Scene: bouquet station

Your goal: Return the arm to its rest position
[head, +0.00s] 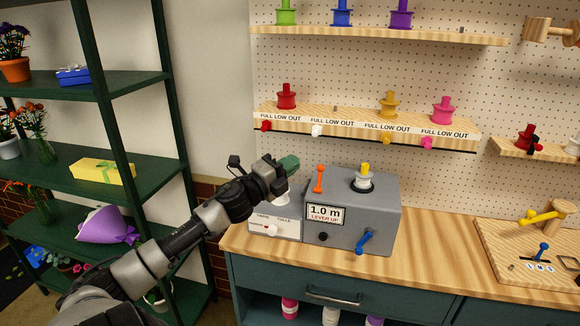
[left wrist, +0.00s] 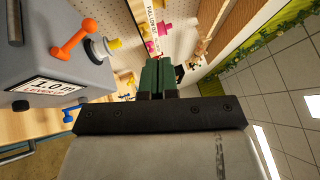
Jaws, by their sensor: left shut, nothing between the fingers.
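My left arm reaches in from the lower left of the head view. Its gripper (head: 289,163) is shut and empty, held in the air by the left side of the grey machine (head: 382,213) on the counter. In the left wrist view the green fingers (left wrist: 158,77) are together with nothing between them. The machine also shows there at the left (left wrist: 40,50), with its orange lever (left wrist: 74,38). A small white box (head: 285,228) beside the machine is partly hidden behind my gripper. My right gripper is not in view.
The wooden counter (head: 440,255) runs right, with a wooden board (head: 520,255) bearing small levers. Wall shelves (head: 370,125) hold coloured spools above. A dark green rack (head: 70,180) with flowers, gift boxes and a purple bouquet (head: 105,226) stands left, close to my arm.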

